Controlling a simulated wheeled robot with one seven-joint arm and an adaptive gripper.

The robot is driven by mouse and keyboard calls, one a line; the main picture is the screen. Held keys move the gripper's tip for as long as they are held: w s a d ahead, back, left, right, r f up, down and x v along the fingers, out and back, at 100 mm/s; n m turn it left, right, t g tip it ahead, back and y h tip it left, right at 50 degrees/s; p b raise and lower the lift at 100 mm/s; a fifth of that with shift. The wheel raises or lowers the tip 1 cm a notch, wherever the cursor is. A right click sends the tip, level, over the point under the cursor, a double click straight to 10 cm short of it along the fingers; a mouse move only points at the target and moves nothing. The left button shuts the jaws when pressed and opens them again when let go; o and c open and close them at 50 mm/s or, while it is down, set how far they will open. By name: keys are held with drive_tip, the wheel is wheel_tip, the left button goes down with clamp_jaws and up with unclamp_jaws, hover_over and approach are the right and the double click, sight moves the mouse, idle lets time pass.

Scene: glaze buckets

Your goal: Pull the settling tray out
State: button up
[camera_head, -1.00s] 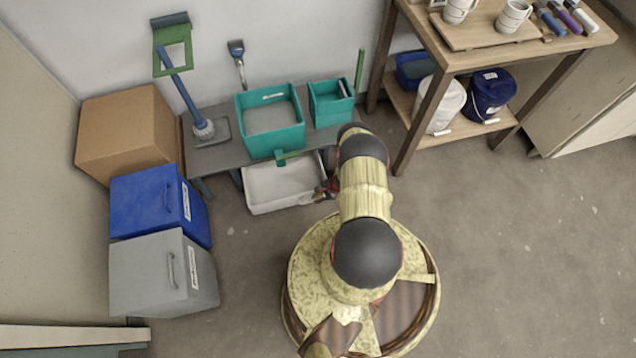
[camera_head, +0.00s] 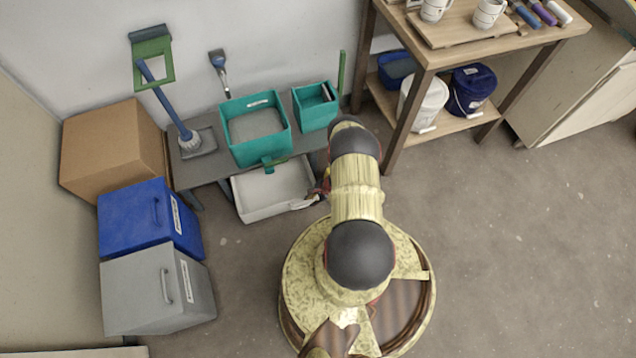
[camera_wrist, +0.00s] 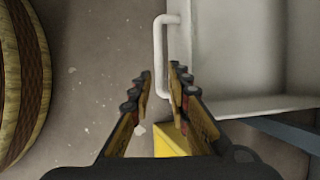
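The settling tray, a white open tray (camera_head: 250,213), sits low under the front of the grey bench, its front part showing. In the wrist view its white wall (camera_wrist: 182,60) carries a white bar handle (camera_wrist: 160,55). My gripper (camera_wrist: 160,72) is open, with one fingertip on each side of the lower handle bar in the picture. A gap shows between the bar and the left finger; contact with the right finger cannot be told. In the head view my gripper (camera_head: 320,191) is at the tray's right end, mostly hidden by my arm.
The grey bench (camera_head: 200,172) holds teal buckets (camera_head: 240,150) and a brush above the tray. Blue (camera_head: 140,220) and grey (camera_head: 140,290) bins stand left, by a cardboard box (camera_head: 110,155). A wooden shelf (camera_head: 440,55) stands right. The floor (camera_head: 520,230) at right is clear.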

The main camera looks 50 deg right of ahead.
drive_tip(key=v, duration=0.8)
drive_tip(key=shift+r, duration=0.2)
drive_tip(key=shift+s, duration=0.15)
drive_tip(key=s+a+r+n+y, duration=0.1)
drive_tip(key=s+a+r+y, duration=0.25)
drive_tip(key=a, duration=0.45)
drive_tip(key=w+a+r+n+g+h, duration=0.15)
drive_tip(key=r+n, duration=0.25)
drive_tip(key=r, duration=1.2)
drive_tip(key=w+a+r+n+g+y, duration=0.15)
drive_tip(key=r+n, duration=0.25)
drive_tip(key=r, duration=1.1)
drive_tip(key=w+a+r+n+g+h, duration=0.2)
drive_tip(key=a+r+n, duration=0.15)
drive_tip(key=r, duration=1.25)
drive_tip(key=s+a+r+n+t+h, duration=0.1)
drive_tip(key=a+r, duration=0.4)
drive_tip(key=r, duration=0.6)
drive_tip(key=s+a+r+n+t+h, duration=0.2)
drive_tip(key=a+r+n, duration=0.4)
drive_tip(key=r, duration=0.5)
drive_tip(key=s+a+r+n+t+h, duration=0.1)
drive_tip(key=s+a+r+n+t, duration=0.2)
drive_tip(key=r, duration=0.8)
drive_tip(key=shift+s+a+n+t, duration=0.3)
drive_tip(key=shift+s+a+n, duration=0.35)
drive_tip(key=shift+s+a, duration=0.55)
